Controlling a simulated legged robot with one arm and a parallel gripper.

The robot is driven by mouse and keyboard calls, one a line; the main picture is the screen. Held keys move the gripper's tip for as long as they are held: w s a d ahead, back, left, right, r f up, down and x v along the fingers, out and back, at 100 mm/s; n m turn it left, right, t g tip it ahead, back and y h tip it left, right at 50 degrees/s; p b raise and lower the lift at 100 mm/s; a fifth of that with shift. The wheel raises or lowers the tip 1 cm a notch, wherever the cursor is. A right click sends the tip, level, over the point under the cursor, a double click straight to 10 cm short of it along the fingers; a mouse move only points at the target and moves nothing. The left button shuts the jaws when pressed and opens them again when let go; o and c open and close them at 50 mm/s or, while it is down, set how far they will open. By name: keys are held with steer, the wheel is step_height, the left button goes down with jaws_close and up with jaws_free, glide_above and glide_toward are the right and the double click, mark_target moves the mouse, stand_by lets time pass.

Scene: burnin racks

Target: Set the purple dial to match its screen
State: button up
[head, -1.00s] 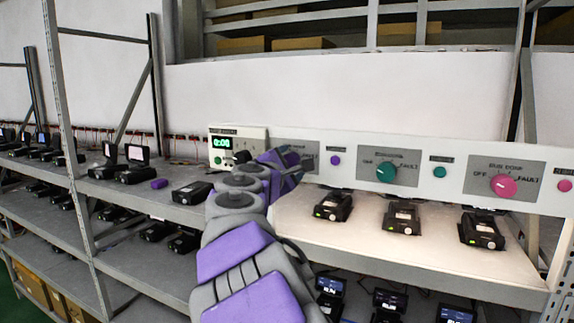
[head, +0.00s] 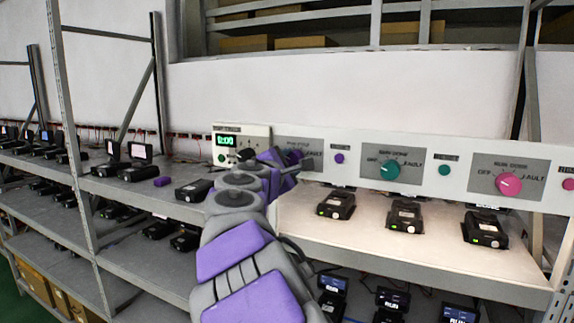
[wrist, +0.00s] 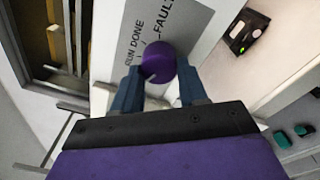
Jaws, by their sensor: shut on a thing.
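The purple dial (wrist: 158,63) is between the two blue fingers of my gripper (wrist: 157,88) in the wrist view, and the gripper is shut on it. The dial sits on a grey plate (wrist: 178,22) lettered "RUN DONE" and "FAULT". A small pale mark shows near the dial's lower left edge; its exact setting is hard to read. In the head view my gripper (head: 288,168) is at the left end of the white panel and hides most of the dial. Small screens (head: 392,299) stand on the shelf below, some reading "RUN"; I cannot tell which belongs to the purple dial.
A teal dial (head: 389,170) and a pink dial (head: 508,184) are further right on the panel. Black devices (head: 405,217) stand on the lit shelf below it. A box with a green display (head: 226,141) is left of my gripper. A metal rack post (head: 72,120) stands at left.

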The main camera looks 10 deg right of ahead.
steer(key=shift+r, duration=0.1)
steer(key=m+b, duration=0.4)
steer(key=b, duration=0.1)
steer(key=shift+f, duration=0.2)
steer(key=m+b, duration=0.4)
steer(key=shift+d+m+h+b, duration=0.1)
steer(key=shift+m+h+b, duration=0.2)
steer(key=shift+m+b, duration=0.1)
steer(key=shift+w+f, duration=0.1)
